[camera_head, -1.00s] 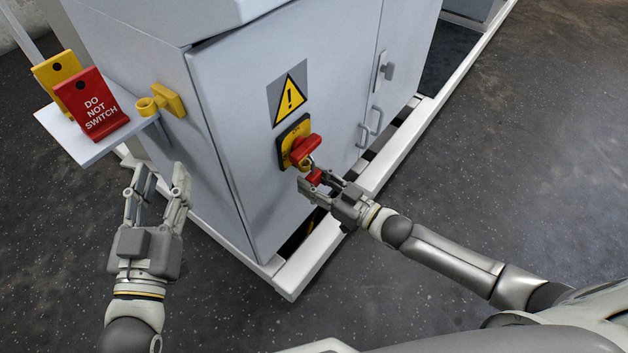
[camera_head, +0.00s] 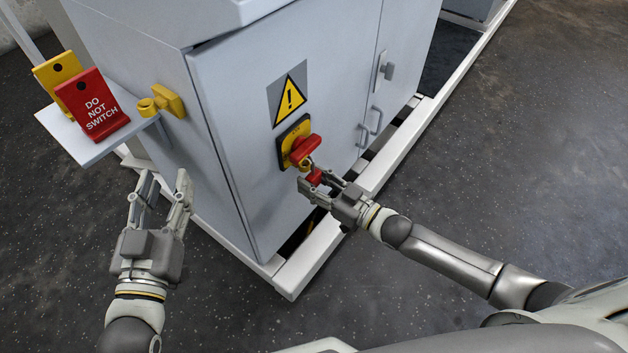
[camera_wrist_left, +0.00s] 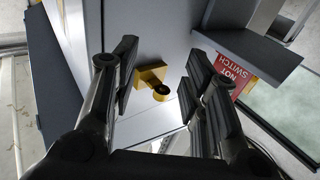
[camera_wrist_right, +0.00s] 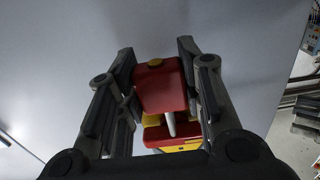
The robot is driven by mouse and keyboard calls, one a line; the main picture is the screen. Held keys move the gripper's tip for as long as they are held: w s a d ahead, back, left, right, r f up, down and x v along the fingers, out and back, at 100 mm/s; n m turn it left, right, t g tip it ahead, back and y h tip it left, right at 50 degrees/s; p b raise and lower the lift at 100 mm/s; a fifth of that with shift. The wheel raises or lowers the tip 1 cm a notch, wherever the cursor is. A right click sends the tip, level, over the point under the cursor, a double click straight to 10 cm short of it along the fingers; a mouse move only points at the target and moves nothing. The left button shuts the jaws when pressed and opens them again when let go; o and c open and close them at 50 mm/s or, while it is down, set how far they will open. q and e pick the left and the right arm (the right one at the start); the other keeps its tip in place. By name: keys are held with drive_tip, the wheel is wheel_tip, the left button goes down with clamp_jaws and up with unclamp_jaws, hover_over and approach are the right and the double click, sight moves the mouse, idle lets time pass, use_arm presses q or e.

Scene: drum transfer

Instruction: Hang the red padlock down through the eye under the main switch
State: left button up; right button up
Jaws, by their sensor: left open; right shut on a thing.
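The red padlock (camera_head: 315,177) is between the fingers of my right gripper (camera_head: 318,187), just below the main switch. In the right wrist view the padlock's red body (camera_wrist_right: 160,86) sits between the finger pads (camera_wrist_right: 155,90), with its metal shackle (camera_wrist_right: 170,124) toward the switch. The main switch (camera_head: 302,148) has a red handle on a yellow plate on the cabinet door. The yellow eye (camera_head: 306,164) is under the handle, at the shackle. I cannot tell whether the shackle passes through it. My left gripper (camera_head: 160,200) is open and empty, left of the cabinet.
A white shelf (camera_head: 88,150) at the left holds a red "DO NOT SWITCH" tag (camera_head: 98,105) and a yellow tag (camera_head: 57,72). A yellow bracket with a ring (camera_head: 165,100) sticks out of the cabinet side. Door handles (camera_head: 376,118) are to the right.

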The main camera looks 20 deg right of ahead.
use_arm(q)
drive_tip(key=shift+r+t, duration=0.5)
drive_tip(key=shift+r, duration=0.2)
use_arm(e)
drive_tip(key=shift+f, duration=0.15)
use_arm(q)
drive_tip(key=shift+d+r, duration=0.1)
drive_tip(key=shift+r, duration=0.15)
use_arm(e)
drive_tip(key=shift+f, duration=0.1)
use_arm(q)
drive_tip(key=shift+s+r+t+b, duration=0.15)
drive_tip(key=shift+r+t+b, duration=0.25)
drive_tip(key=shift+r+t, duration=0.15)
use_arm(e)
drive_tip(key=shift+f, duration=0.2)
use_arm(q)
drive_tip(key=shift+s+d+r+t+h, duration=0.15)
drive_tip(key=shift+r+t+h, duration=0.2)
drive_tip(key=shift+r, duration=0.3)
use_arm(e)
drive_tip(key=shift+f, duration=0.15)
use_arm(q)
drive_tip(key=shift+r, duration=0.1)
use_arm(e)
drive_tip(key=shift+f, duration=0.1)
use_arm(q)
drive_tip(key=shift+s+r, duration=0.1)
drive_tip(key=shift+r, duration=0.2)
